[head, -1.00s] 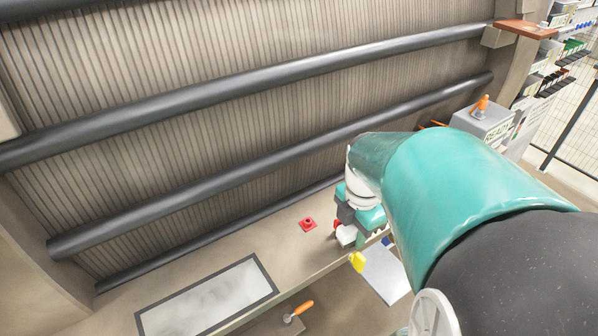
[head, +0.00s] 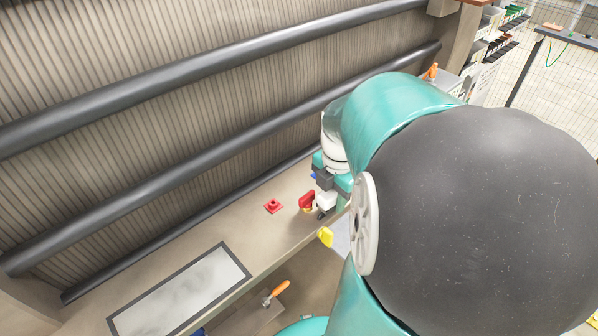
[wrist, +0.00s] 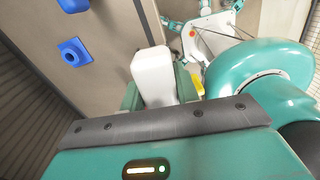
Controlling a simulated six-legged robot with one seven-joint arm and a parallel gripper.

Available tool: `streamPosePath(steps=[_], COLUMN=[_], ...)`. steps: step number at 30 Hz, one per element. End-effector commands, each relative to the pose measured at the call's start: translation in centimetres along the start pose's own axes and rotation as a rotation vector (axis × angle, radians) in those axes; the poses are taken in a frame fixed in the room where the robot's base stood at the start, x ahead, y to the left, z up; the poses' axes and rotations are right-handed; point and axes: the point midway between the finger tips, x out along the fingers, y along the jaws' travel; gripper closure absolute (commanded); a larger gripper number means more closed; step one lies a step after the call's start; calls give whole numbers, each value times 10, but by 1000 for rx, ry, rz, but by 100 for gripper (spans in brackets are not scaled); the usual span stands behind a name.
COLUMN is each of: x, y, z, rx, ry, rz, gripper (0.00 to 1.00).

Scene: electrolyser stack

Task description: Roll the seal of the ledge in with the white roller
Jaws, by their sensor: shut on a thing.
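My gripper (wrist: 157,92) is shut on a white block-shaped piece, which I take to be the white roller (wrist: 154,66). In the head view my gripper (head: 334,186) is over the ledge (head: 240,222) near its front edge, and the white piece shows below it (head: 326,200) with a small dark round part. I cannot tell whether it touches the ledge. A pale panel with a dark border (head: 182,290) lies in the ledge at lower left, apart from my gripper. I cannot tell whether this border is the seal.
A yellow tag (head: 325,237) is at the ledge's front edge. Below is an orange-handled tool (head: 276,292). Blue fittings (wrist: 75,52) show in the wrist view. Dark pipes (head: 220,144) cross the ribbed wall.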

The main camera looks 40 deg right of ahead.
Motion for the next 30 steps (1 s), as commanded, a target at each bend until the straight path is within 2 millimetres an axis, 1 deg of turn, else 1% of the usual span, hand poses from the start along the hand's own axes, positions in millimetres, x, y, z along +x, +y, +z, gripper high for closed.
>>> streamPosePath(steps=[9, 17, 27, 30], x=[2, 3, 5, 5], y=[2, 3, 5, 5], z=[26, 34, 61, 65], rx=[2, 0, 0, 1], ry=[0, 0, 0, -1], rz=[0, 0, -1, 0], gripper=[98, 98, 98, 98])
